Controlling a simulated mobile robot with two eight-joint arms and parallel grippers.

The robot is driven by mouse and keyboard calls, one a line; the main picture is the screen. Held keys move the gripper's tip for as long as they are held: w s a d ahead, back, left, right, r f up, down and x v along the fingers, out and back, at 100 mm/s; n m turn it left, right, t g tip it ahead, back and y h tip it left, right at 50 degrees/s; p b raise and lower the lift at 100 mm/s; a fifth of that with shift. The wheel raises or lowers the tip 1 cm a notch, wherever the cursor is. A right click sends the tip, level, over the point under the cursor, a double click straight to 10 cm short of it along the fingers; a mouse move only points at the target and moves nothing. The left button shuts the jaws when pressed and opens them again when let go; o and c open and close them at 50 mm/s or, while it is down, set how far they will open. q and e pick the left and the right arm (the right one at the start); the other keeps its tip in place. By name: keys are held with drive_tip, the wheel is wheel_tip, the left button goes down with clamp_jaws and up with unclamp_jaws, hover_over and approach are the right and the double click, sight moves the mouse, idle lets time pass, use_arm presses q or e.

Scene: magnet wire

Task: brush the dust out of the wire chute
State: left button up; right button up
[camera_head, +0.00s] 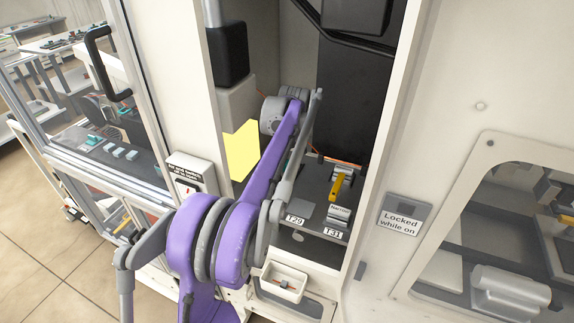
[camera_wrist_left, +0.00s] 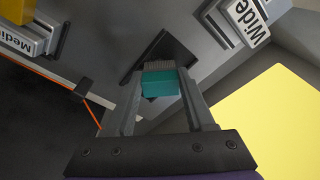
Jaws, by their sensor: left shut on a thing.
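In the left wrist view, my left gripper (camera_wrist_left: 160,88) is shut on a teal block-like piece (camera_wrist_left: 159,84), which looks like a brush handle. A grey part shows just beyond the teal; bristles cannot be made out. The held piece is in front of a dark four-sided patch (camera_wrist_left: 143,58) in the grey surface; whether this is the chute's opening, and whether the piece touches it, I cannot tell. An orange wire (camera_wrist_left: 92,113) runs at the left. In the head view my purple left arm reaches into the open cabinet and mostly hides its gripper. My right gripper is not in view.
A yellow-handled tool (camera_head: 337,187) stands on the grey deck right of my arm. A yellow panel (camera_head: 242,150) lines the cabinet's left side. A pale tray (camera_head: 284,281) sits low in front. The cabinet's right frame (camera_head: 385,130) bounds the opening.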

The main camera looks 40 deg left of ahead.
use_arm(q)
drive_tip(key=shift+w+a+p, duration=0.2)
drive_tip(key=shift+w, duration=0.45)
drive_tip(key=shift+w+a+p, duration=0.15)
drive_tip(key=shift+w, duration=0.5)
drive_tip(key=shift+w+a+r+p, duration=0.2)
drive_tip(key=shift+w+p, duration=0.15)
drive_tip(key=shift+w, duration=0.2)
drive_tip(key=shift+w+a+f+p, duration=0.1)
drive_tip(key=shift+w+a+p, duration=0.1)
drive_tip(key=shift+w, duration=0.4)
drive_tip(key=shift+w+a+f+p, duration=0.1)
drive_tip(key=shift+w+a+p, duration=0.1)
drive_tip(key=shift+w, duration=0.4)
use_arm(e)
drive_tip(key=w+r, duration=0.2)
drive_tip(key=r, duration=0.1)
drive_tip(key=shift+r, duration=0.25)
use_arm(q)
drive_tip(key=shift+s+r, duration=0.1)
drive_tip(key=shift+s, duration=0.1)
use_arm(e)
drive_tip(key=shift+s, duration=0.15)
use_arm(q)
wheel_tip(320, 180, up, 6)
drive_tip(key=p, duration=0.2)
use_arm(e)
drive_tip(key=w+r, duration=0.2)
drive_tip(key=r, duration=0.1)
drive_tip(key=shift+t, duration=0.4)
